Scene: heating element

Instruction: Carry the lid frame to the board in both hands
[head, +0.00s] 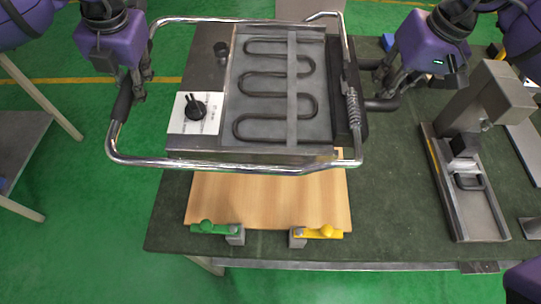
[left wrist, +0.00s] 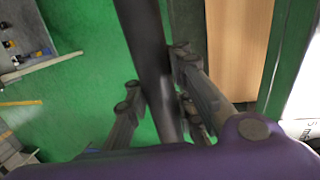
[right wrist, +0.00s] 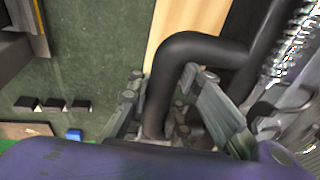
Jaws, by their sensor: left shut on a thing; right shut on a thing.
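The lid frame (head: 235,169) is a shiny chrome tube loop around a grey plate with a dark, winding heating element (head: 275,92) and a white panel with a black knob (head: 195,108). It is held above the wooden board (head: 270,200), covering the board's far part. My left gripper (head: 130,92) is shut on the frame's black left handle, a dark bar in the left wrist view (left wrist: 150,70). My right gripper (head: 385,88) is shut on the black right handle, a bent bar in the right wrist view (right wrist: 190,48).
The board lies on a dark green table (head: 395,200), with a green clamp (head: 210,227) and a yellow clamp (head: 322,232) at its near edge. A grey press-like device (head: 470,150) stands at the right. The table between board and device is clear.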

